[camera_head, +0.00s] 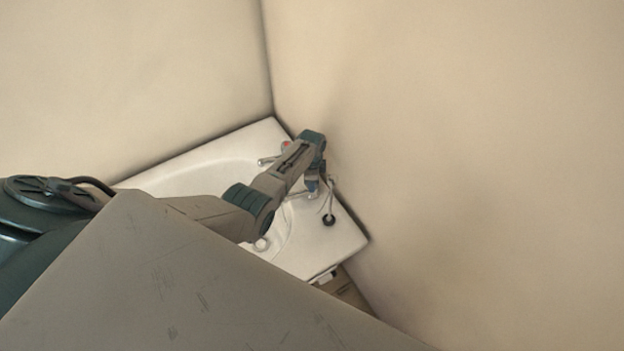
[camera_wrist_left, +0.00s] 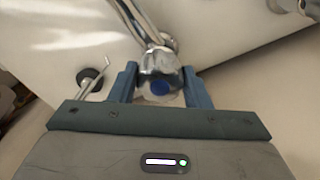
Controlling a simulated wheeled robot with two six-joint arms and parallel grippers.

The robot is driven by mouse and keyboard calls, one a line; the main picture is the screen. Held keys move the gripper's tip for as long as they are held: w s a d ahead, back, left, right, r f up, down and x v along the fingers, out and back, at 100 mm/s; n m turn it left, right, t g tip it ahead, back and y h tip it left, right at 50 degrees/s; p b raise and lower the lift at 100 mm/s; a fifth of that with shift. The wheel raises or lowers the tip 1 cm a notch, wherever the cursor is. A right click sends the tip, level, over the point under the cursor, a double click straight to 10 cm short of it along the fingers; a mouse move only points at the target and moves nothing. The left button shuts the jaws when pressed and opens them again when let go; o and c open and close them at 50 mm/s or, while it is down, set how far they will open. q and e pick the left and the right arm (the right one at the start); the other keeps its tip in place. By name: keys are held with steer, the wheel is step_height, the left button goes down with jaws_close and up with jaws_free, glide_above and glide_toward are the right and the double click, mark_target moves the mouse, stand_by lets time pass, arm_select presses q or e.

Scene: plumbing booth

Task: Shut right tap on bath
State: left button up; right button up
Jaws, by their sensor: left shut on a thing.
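The white bath (camera_head: 335,245) stands in the corner, with chrome fittings along its edge by the right wall. The right tap, a chrome knob with a blue cap (camera_wrist_left: 160,87), sits between the two blue fingers of my left gripper (camera_wrist_left: 162,92) in the left wrist view. The gripper is shut on this tap. In the head view my left gripper (camera_head: 316,182) is over the fittings, and its wrist hides most of them. The tap's turn angle cannot be told. My right gripper is not in view.
A red-marked part, likely the other tap (camera_head: 285,147), shows just left of my wrist. A black round piece with a thin chrome rod (camera_head: 329,220) stands near the bath's right corner. Beige walls close in behind and to the right.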

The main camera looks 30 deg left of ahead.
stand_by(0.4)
arm_select(q)
steer(key=o, duration=1)
step_height(320, 180, up, 11)
steer(key=shift+p, duration=0.3)
